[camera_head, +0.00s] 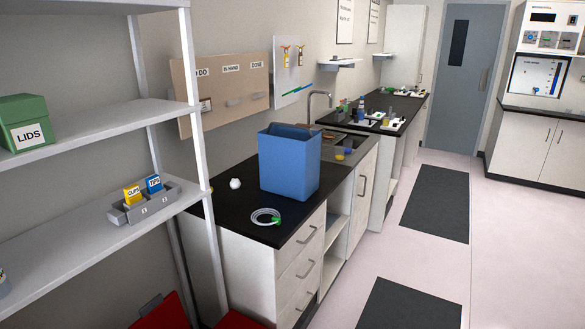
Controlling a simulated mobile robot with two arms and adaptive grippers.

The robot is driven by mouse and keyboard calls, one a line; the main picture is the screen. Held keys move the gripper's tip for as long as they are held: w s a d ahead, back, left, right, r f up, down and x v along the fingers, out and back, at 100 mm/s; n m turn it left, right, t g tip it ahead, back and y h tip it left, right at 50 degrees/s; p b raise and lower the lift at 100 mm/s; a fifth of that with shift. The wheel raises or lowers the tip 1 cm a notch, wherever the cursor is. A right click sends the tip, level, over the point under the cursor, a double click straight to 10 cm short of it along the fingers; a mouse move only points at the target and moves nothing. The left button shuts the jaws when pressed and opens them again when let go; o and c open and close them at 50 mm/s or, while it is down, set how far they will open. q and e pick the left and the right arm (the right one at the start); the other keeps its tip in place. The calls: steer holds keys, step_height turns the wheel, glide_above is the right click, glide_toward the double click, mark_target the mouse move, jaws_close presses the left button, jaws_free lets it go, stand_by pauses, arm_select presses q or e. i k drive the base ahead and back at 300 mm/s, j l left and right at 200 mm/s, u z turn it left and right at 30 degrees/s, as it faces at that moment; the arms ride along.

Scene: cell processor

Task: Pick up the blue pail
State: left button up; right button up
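The blue pail (289,166) is a tall, square-sided open container. It stands upright on the black countertop (222,207) of a white drawer cabinet, in front of the sink. Its inside is mostly hidden by its near walls. Neither of my grippers shows in the head view, and nothing is touching the pail that I can see.
A coiled tube (265,217) and a small white object (235,183) lie near the pail. A white shelf rack (110,215) stands at the left, holding a green LIDS box (25,122). Red objects (163,313) sit low in front. The floor (400,255) at the right is open, with dark mats (437,200).

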mark_target(290, 155)
steer(key=u, duration=0.25)
steer(key=i+l+u, duration=0.25)
steer(key=u, duration=0.15)
steer(key=i+l+u, duration=0.15)
steer(key=l+u, duration=0.25)
steer(key=l, duration=0.15)
